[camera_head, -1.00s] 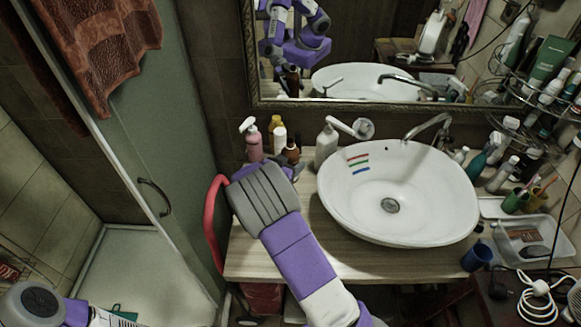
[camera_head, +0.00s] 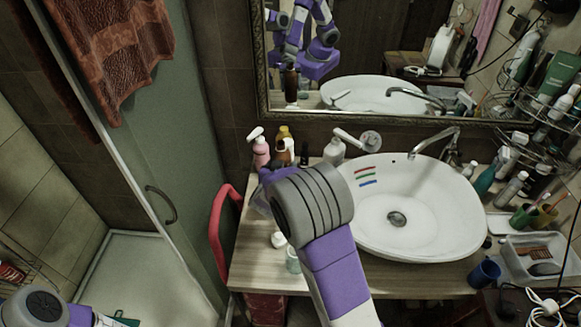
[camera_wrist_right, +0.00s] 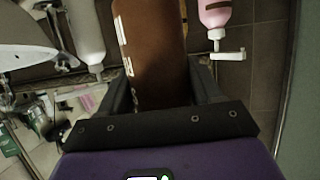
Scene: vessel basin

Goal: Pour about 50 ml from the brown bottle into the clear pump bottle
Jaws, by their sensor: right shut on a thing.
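The brown bottle (camera_wrist_right: 150,45), with pale lettering, stands between the fingers of my right gripper (camera_wrist_right: 165,88) in the right wrist view. The gripper is shut on it. In the head view my right forearm and wrist hide most of that gripper and the bottle. The mirror reflects a dark bottle (camera_head: 291,85) below my gripper. A small clear vessel (camera_head: 293,260) stands near the counter's front left, beside a white piece (camera_head: 278,240); I cannot tell whether it is the clear pump bottle. My left gripper is out of view.
A pink pump bottle (camera_head: 261,152) and a yellow one (camera_head: 284,134) stand at the back left. A white pump bottle (camera_head: 334,151) is beside the white basin (camera_head: 440,215). A blue cup (camera_head: 484,274) stands at the right front. The left counter strip (camera_head: 250,268) is partly clear.

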